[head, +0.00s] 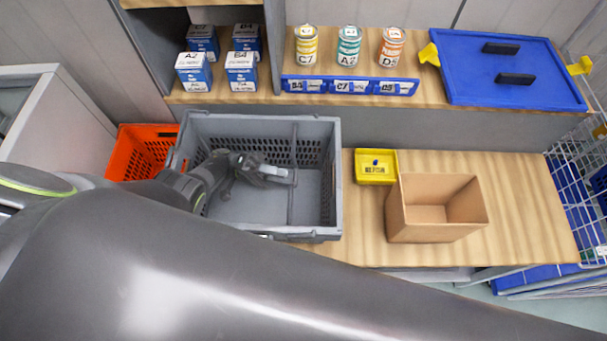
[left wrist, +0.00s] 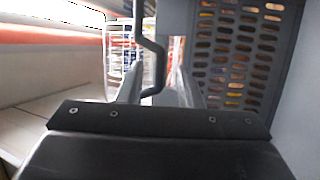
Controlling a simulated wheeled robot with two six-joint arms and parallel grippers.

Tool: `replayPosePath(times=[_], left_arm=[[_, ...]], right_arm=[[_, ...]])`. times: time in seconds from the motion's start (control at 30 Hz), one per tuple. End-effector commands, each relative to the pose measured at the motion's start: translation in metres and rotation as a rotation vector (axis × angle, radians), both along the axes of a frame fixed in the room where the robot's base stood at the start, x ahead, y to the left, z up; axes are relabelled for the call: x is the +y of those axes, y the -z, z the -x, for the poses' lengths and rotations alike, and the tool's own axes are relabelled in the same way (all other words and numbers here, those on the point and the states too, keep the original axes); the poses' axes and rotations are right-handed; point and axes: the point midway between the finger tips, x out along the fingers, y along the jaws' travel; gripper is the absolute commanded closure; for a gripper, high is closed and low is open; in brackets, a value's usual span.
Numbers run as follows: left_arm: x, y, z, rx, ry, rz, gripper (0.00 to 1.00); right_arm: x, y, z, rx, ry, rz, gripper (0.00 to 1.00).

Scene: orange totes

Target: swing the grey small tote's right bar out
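The grey tote (head: 330,236) stands on the left of the wooden bench in the head view. A thin bar (head: 292,205) runs front to back across its right part. My left gripper (head: 287,175) reaches into the tote from the left, its fingertips at this bar. In the left wrist view a dark cranked bar (left wrist: 150,45) comes down between the two fingers of my left gripper (left wrist: 158,88). The fingers stand apart with a gap on both sides of the bar. The tote's perforated wall (left wrist: 238,55) is beyond on the right. My right gripper is not in view.
A yellow bin (head: 376,178) and an open cardboard box (head: 430,232) stand right of the tote. An orange crate (head: 140,150) is at its left. A shelf behind holds cans, blue boxes and a blue lid (head: 510,75). My large grey arm link fills the foreground.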

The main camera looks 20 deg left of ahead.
Motion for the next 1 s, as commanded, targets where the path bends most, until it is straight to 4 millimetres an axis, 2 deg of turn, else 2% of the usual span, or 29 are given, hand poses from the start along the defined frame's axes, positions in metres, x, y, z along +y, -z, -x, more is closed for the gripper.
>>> replayPosePath(times=[0.03,0.2,0.4,0.77,0.87,1.0], left_arm=[[-0.005,-0.007,0.000,0.001,0.000,0.001,0.68],[-0.029,-0.015,0.003,-0.001,0.003,0.002,0.68],[-0.052,-0.019,0.005,-0.002,0.003,0.000,0.68],[-0.058,-0.019,0.006,-0.002,0.002,-0.001,0.68],[-0.058,-0.019,0.006,-0.002,0.002,-0.001,0.77],[-0.058,-0.019,0.006,-0.002,0.002,-0.001,0.95]], right_arm=[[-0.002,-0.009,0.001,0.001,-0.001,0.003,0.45],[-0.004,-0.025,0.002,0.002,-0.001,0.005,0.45],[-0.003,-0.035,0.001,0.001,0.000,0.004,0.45],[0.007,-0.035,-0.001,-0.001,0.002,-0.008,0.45],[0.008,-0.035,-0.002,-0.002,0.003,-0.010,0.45],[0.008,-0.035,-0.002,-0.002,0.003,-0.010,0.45]])
